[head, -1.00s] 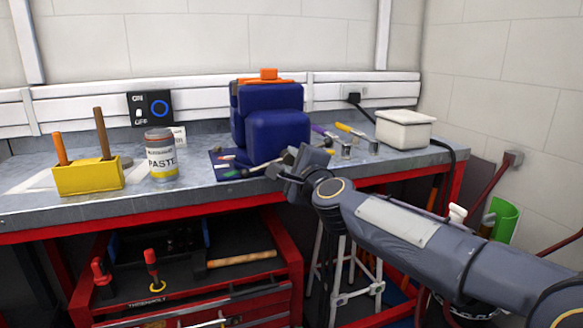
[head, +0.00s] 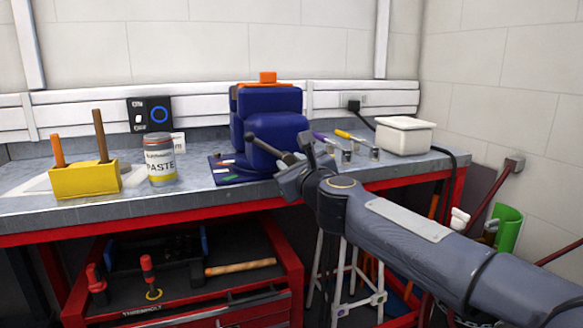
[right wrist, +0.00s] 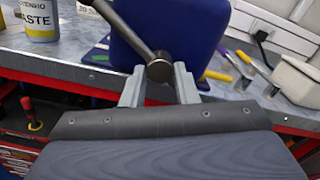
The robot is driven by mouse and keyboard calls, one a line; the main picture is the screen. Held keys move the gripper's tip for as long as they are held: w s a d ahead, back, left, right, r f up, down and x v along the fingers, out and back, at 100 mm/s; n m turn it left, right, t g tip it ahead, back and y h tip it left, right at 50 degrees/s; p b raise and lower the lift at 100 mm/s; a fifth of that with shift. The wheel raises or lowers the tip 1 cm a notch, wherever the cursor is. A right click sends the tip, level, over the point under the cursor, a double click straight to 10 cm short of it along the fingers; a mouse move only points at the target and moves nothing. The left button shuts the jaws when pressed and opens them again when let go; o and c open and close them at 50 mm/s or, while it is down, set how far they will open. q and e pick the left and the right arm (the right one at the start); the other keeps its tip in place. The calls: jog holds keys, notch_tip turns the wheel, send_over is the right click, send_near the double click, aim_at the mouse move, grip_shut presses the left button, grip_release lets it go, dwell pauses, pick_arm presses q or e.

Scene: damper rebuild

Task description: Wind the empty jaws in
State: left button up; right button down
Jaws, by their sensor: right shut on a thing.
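The blue vise (head: 270,110) stands on the bench, with an orange piece (head: 268,78) on top; the gap between its jaws cannot be made out from here. Its dark handle bar (head: 268,149) slants across the vise's front, its far knob up to the left. My right gripper (head: 291,166) is at the bar's near end, in front of the vise. In the right wrist view, the round end of the bar (right wrist: 160,67) sits between the two grey fingers (right wrist: 158,82), which are shut on it. My left gripper is out of view.
A yellow tool block (head: 86,181) and a paste can (head: 160,168) stand left of the vise. A white box (head: 404,136) and several small tools lie to its right. An open red drawer (head: 190,285) is below the bench.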

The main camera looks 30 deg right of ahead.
jog(key=shift+f+m, duration=0.25)
jog(key=shift+m, duration=0.35)
jog(key=c, duration=1.1)
grip_release()
jog(key=shift+s+r, duration=0.1)
jog(key=shift+r, duration=0.05)
jog(key=shift+s, duration=0.1)
jog(key=p+v, duration=0.1)
jog(key=v, duration=0.6)
jog(key=shift+s+p, duration=0.3)
jog(key=shift+a, duration=0.1)
